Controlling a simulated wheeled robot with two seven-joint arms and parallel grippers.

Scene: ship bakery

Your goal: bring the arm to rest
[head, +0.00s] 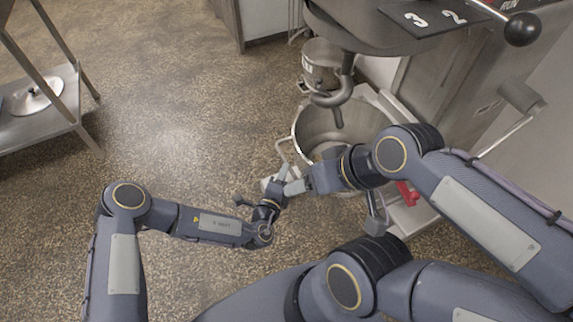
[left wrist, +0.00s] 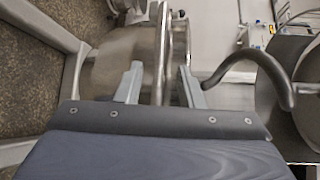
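My left arm comes in from the left and its gripper (head: 277,180) is in front of the mixer bowl (head: 307,127), close to the bowl's side handle (head: 283,150). In the left wrist view the two fingers of this gripper (left wrist: 160,88) stand apart. Metal bars (left wrist: 163,45) show between the fingers. I cannot tell whether the fingers touch them. My right arm comes in from the right and reaches across the front of the bowl. Its wrist end (head: 322,178) is close to the left gripper, and its fingers cannot be made out clearly.
The mixer's dough hook (head: 340,95) hangs over the bowl and also shows in the left wrist view (left wrist: 265,62). A metal rack (head: 45,125) with a lid (head: 37,97) stands at the left. A black-knobbed lever (head: 522,29) is at upper right. The floor (head: 170,120) between is clear.

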